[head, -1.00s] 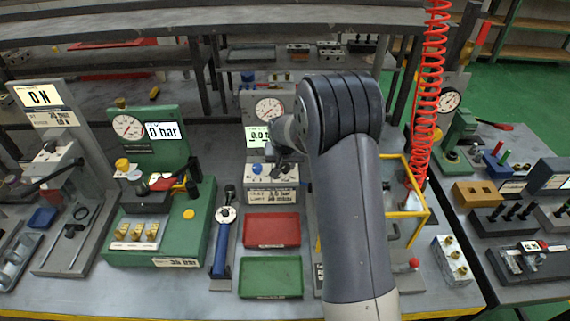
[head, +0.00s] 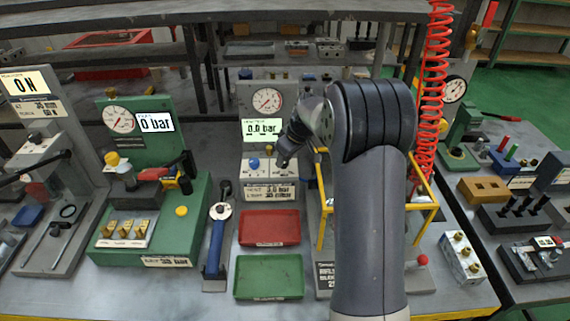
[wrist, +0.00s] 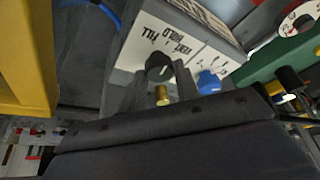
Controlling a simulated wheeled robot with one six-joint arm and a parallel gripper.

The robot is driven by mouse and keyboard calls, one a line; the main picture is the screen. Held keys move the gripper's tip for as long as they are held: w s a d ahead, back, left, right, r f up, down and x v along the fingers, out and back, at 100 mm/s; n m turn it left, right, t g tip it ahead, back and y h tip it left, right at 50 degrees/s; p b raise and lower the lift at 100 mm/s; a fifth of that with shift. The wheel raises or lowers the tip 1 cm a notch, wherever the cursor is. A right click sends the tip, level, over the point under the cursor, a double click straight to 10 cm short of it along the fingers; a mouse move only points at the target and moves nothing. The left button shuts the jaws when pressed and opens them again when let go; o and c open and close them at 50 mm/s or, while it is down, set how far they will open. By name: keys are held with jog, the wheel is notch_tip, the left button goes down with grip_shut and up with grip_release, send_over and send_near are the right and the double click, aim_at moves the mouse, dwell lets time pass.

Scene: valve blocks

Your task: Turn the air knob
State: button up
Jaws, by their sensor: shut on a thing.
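The air knob (wrist: 159,66) is black with a pale pointer line and sits on a light grey panel (wrist: 182,35) marked with fill, hold and vent lettering in the wrist view. My gripper (wrist: 157,86) has its two fingers on either side of this knob and is shut on it. A small brass piece (wrist: 162,97) shows between the fingers. A blue knob (wrist: 208,83) is just to the right. In the head view my gripper (head: 283,160) is at the test station's front and hides the air knob. The station's display (head: 262,130) reads 0.0 bar, below a round gauge (head: 267,101).
A red tray (head: 270,228) and a green tray (head: 269,277) lie in front of the station. A blue-handled tool (head: 217,240) and a green gauge stand (head: 145,150) are to the left. A yellow frame (head: 424,207) and a red coiled hose (head: 431,90) are close right of my arm.

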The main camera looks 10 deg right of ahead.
jog(key=n, duration=0.1)
jog(key=n+g+y+b, duration=0.1)
jog(key=n, duration=0.1)
jog(key=shift+w+d+n, duration=0.15)
jog(key=shift+n, duration=0.15)
jog(key=shift+n+g+b, duration=0.3)
jog(key=shift+n+g, duration=0.4)
jog(key=shift+n, duration=1.1)
jog(key=o, duration=1)
jog(key=shift+r, duration=0.1)
jog(key=v, duration=1)
jog(key=shift+d+r, duration=0.2)
jog(key=shift+d, duration=0.2)
